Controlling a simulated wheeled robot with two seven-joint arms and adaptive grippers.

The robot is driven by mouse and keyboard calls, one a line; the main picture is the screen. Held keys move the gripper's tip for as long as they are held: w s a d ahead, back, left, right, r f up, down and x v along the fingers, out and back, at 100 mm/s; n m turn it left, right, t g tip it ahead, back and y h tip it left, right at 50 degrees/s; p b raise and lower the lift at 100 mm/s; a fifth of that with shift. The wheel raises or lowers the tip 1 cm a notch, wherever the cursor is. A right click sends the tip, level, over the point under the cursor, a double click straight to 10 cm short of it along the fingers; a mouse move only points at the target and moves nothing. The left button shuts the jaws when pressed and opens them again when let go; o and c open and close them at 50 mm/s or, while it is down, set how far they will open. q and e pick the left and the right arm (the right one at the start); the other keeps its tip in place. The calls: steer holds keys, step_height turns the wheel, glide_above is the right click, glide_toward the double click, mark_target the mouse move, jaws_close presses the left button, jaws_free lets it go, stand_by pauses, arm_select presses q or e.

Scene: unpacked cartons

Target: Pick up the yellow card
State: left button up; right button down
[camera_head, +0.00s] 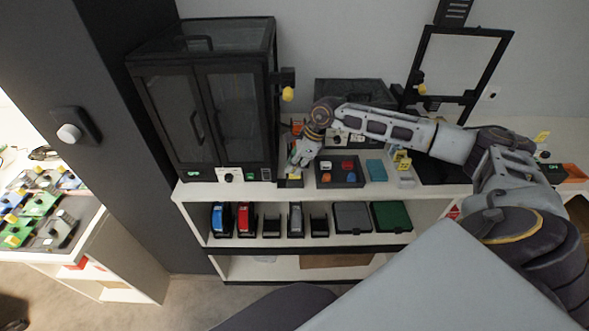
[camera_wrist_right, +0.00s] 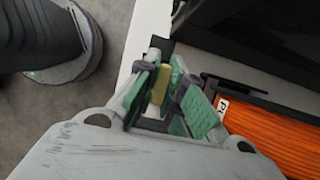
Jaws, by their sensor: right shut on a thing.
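My right gripper (camera_head: 297,160) reaches down over the front of the white bench top, between the black cabinet and a dark tray. In the right wrist view my right gripper (camera_wrist_right: 170,92), with green finger pads, is shut on a small yellow piece, which looks like the yellow card (camera_wrist_right: 161,84). Only a narrow part of the card shows between the pads; the rest is hidden. In the head view a bit of yellow (camera_head: 295,177) shows just below the fingertips. My left gripper is in neither view.
The black two-door cabinet (camera_head: 207,115) stands close left of the gripper. A dark tray (camera_head: 340,184) with small coloured pieces lies to the right. A shelf below holds tape dispensers and bins.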

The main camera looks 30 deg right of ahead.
step_height(320, 180, up, 9)
steer(key=shift+b, duration=0.65)
steer(key=shift+f, duration=0.15)
